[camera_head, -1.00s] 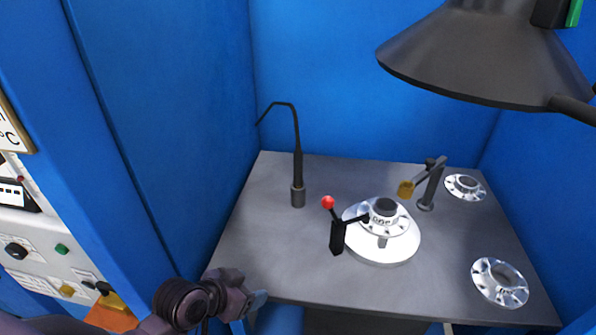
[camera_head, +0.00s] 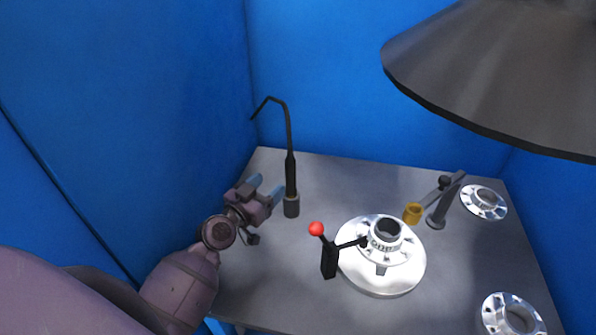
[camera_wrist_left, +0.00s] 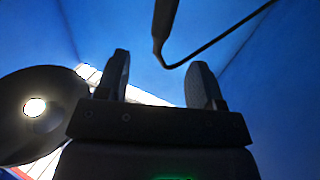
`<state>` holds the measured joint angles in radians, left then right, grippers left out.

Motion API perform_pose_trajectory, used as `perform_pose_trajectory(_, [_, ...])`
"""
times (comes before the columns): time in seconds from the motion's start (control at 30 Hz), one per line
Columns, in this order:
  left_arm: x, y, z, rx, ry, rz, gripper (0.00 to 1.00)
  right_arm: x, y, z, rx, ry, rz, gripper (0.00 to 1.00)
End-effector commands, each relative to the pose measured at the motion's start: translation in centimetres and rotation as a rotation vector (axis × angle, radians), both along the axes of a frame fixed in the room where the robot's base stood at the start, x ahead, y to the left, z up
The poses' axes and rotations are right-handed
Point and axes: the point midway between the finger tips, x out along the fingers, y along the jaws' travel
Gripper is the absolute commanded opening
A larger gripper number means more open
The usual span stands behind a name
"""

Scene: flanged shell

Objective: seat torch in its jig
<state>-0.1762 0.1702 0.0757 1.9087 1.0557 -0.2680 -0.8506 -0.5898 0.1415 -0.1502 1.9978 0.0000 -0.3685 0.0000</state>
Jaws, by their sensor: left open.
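The torch (camera_head: 290,165), black and slim with a bent neck, stands upright on the grey table at the left, its foot in a short dark holder (camera_head: 292,207). It also shows in the wrist view (camera_wrist_left: 163,22), beyond the fingers. My left gripper (camera_head: 266,187) is open and empty, just left of the torch's lower part and apart from it. Its spread fingers also show in the wrist view (camera_wrist_left: 163,82). A grey post (camera_head: 437,215) with an arm and a brass cup (camera_head: 413,212) stands right of centre; I cannot tell whether it is the jig. My right gripper is out of view.
A silver flanged piece on a round base (camera_head: 382,275) sits mid-table, with a red-knobbed lever (camera_head: 316,229) at its left. Silver flanges lie at the back right (camera_head: 484,203) and front right (camera_head: 512,317). A dark lamp shade (camera_head: 500,75) overhangs the right. Blue walls (camera_head: 340,80) enclose the table.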

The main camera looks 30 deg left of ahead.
Motion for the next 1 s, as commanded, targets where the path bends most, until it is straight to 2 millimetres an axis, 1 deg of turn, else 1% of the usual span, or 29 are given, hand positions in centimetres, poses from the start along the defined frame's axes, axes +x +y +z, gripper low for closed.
perform_pose_trajectory(0.2, [2.9,-0.4,0.2,-0.002,-0.001,0.0,0.61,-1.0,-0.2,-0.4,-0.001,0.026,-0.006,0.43])
perform_pose_trajectory(0.33, [4.4,-0.6,0.0,-0.001,0.0,-0.001,0.61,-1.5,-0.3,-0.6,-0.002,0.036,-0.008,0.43])
perform_pose_trajectory(0.57, [5.7,-0.8,-0.1,-0.001,0.001,-0.001,0.61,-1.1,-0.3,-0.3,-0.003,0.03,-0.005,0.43])
perform_pose_trajectory(0.8, [8.8,-0.9,-0.3,-0.003,0.0,-0.001,0.61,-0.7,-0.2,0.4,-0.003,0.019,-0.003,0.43])
perform_pose_trajectory(0.9, [9.8,-1.0,-0.4,-0.002,0.0,-0.001,0.61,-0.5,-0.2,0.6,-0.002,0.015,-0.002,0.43])
perform_pose_trajectory(1.0, [10.3,-1.1,-0.5,-0.001,0.002,-0.001,0.61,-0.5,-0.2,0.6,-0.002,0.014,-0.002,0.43])
